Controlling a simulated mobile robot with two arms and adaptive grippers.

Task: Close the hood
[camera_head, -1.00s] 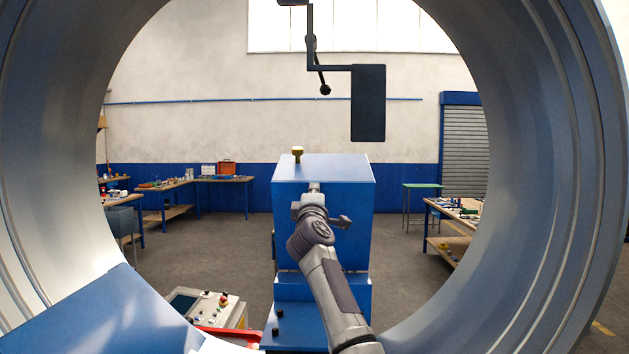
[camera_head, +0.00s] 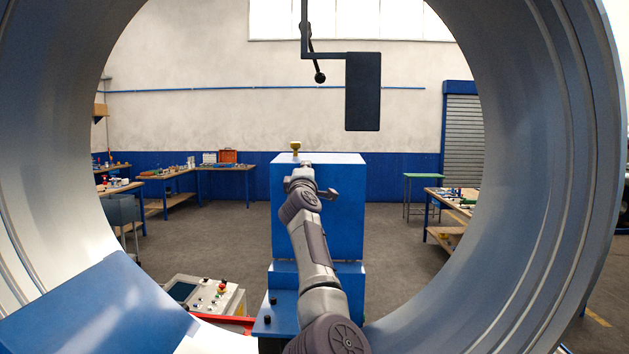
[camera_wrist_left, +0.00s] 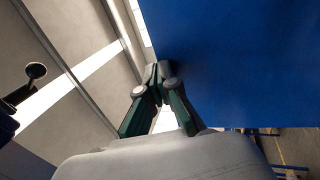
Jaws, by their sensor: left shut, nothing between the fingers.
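The blue box-like housing (camera_head: 319,215), which I take to be the hood, stands upright in the middle of the head view, framed by the round duct. Its top face shows as a thin strip. My left gripper (camera_head: 304,167) is at the upper part of its front, near the top edge. In the left wrist view the gripper's green-sided fingers (camera_wrist_left: 157,72) come together at the tips, shut and empty, close beside a large blue panel (camera_wrist_left: 240,60). I cannot tell whether the tips touch it. My right gripper is not in view.
The large round duct (camera_head: 545,180) surrounds the view. A control box (camera_head: 205,298) with buttons stands lower left beside a blue panel (camera_head: 95,310). A dark screen (camera_head: 363,92) hangs above. Workbenches (camera_head: 165,178) stand far off; the floor (camera_head: 400,260) between is clear.

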